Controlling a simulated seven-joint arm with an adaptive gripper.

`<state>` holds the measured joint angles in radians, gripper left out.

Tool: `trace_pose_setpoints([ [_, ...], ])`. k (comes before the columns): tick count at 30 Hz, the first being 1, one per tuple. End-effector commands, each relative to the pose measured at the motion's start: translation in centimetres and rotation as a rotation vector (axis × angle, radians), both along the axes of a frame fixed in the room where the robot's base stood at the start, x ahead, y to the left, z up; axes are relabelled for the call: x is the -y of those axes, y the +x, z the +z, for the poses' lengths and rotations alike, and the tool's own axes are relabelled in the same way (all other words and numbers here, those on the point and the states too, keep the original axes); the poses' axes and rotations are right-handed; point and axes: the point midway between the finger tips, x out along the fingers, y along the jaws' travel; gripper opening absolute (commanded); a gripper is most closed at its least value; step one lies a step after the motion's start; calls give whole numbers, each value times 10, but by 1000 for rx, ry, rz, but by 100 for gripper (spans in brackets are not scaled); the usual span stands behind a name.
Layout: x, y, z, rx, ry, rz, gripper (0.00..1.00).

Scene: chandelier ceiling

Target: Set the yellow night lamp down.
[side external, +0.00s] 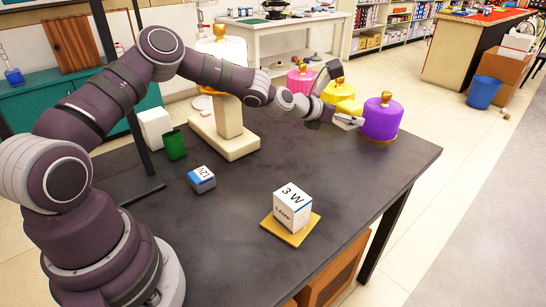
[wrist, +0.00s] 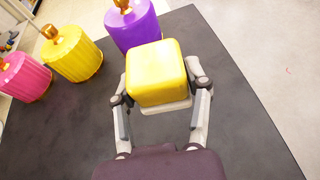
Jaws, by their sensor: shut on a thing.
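The yellow night lamp is a rounded, glossy yellow block (wrist: 157,72) with a pale base. My gripper (wrist: 160,100) is shut on it, with one finger on each side, in the wrist view. In the side external view, my gripper (side external: 342,106) is over the far right part of the dark table, and the lamp (side external: 350,106) is partly hidden between its fingers. The purple canister (side external: 381,120) stands just to the right of it. I cannot tell whether the lamp touches the tabletop.
Pink (wrist: 24,76) and yellow (wrist: 74,54) gold-knobbed canisters stand near the purple one along the table edge. A white "3 W LAMP" box (side external: 292,212) sits on a wooden board (side external: 303,236). A small 12V box (side external: 201,179) and green cup (side external: 174,146) are farther left. The table (side external: 245,210) between is clear.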

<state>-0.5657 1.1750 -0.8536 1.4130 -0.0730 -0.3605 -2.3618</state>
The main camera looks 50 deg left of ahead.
Motion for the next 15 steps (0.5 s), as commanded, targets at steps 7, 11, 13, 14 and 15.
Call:
trace_pose_setpoints([
  [7,60,24,-10,-7,0,113,11],
  [11,64,23,-31,-7,6,145,11],
  [13,64,22,-49,-7,9,149,11],
  [14,64,23,-55,-5,7,150,11],
  [15,63,23,-63,-5,8,150,11],
])
